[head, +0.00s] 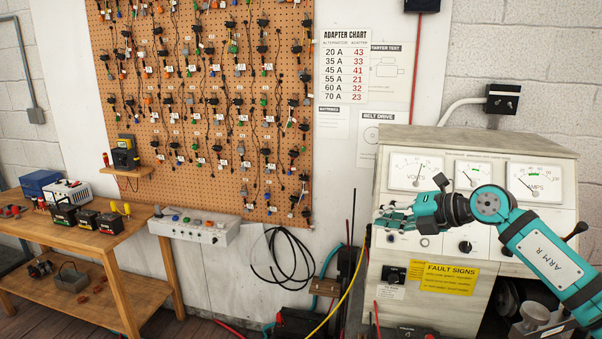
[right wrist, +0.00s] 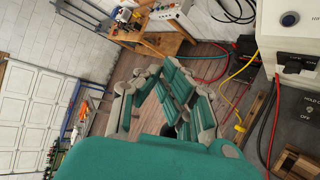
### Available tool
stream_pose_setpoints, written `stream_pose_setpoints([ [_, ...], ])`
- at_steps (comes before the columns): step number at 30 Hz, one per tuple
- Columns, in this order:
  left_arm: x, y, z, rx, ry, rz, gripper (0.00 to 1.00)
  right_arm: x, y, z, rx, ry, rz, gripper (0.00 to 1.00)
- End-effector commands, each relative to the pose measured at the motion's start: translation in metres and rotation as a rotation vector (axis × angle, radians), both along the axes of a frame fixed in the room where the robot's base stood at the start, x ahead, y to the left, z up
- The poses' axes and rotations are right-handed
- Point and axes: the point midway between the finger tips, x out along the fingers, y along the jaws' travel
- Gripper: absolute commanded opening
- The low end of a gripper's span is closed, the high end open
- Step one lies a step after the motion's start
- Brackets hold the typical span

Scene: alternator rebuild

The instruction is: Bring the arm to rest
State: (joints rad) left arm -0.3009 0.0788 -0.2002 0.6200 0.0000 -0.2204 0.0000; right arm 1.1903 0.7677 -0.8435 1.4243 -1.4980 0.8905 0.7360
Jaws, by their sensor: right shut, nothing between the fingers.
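My right arm (head: 543,253), teal and marked "ARM R", reaches in from the right of the head view. Its gripper (head: 393,218) points left, in front of the grey test bench (head: 480,150) and below its Volts meter (head: 416,172). The gripper is shut with nothing held. In the right wrist view the teal and grey fingers (right wrist: 155,75) come together with the floor behind them. I cannot tell from these views whether the gripper touches the bench face. My left gripper is not in view.
A wooden workbench (head: 84,236) with batteries stands at left. A pegboard (head: 205,110) of hanging adapters covers the wall. A grey switch box (head: 194,229) sits below it. A yellow cable (head: 345,293) and black hoses hang left of the test bench. Floor shows in the wrist view.

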Motion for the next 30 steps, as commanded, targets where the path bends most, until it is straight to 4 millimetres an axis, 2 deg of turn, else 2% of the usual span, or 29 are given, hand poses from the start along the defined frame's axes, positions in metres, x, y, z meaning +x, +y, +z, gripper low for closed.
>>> stream_pose_setpoints([
  [1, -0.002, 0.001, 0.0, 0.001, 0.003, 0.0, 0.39, -0.009, 0.03, -0.009, 0.09, -0.014, 0.044, 0.0],
  [4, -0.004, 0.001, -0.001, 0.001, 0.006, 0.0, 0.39, -0.034, 0.087, -0.009, 0.381, -0.062, 0.093, 0.0],
  [6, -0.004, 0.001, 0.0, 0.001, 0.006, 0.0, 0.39, -0.051, 0.109, -0.004, 0.619, -0.079, 0.063, 0.0],
  [8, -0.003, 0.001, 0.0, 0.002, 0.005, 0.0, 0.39, -0.062, 0.11, -0.001, 0.821, -0.077, -0.012, 0.0],
  [11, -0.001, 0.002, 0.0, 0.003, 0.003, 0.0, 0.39, -0.075, 0.088, -0.017, 1.121, -0.022, -0.232, 0.0],
  [14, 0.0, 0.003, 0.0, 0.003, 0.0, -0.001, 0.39, -0.089, 0.047, -0.063, 1.344, 0.093, -0.546, 0.0],
  [15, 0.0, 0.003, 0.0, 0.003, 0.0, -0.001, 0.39, -0.098, 0.031, -0.088, 1.401, 0.151, -0.681, 0.0],
  [17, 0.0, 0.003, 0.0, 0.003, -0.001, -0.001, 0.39, -0.114, 0.01, -0.125, 1.451, 0.237, -0.868, 0.0],
  [18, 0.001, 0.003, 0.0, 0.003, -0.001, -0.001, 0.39, -0.128, -0.001, -0.151, 1.467, 0.299, -0.984, 0.0],
  [20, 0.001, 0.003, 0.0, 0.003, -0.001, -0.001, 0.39, -0.152, -0.015, -0.187, 1.472, 0.395, -1.151, 0.0],
  [21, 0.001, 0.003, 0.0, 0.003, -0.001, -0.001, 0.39, -0.17, -0.021, -0.211, 1.465, 0.463, -1.255, 0.0],
  [24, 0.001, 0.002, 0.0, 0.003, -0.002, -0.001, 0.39, -0.221, -0.032, -0.262, 1.413, 0.628, -1.488, 0.0],
  [27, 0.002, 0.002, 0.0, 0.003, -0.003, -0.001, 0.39, -0.267, -0.035, -0.296, 1.343, 0.765, -1.653, 0.0],
  [30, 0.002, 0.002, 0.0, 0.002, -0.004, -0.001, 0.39, -0.306, -0.035, -0.318, 1.273, 0.875, -1.77, 0.0],
])
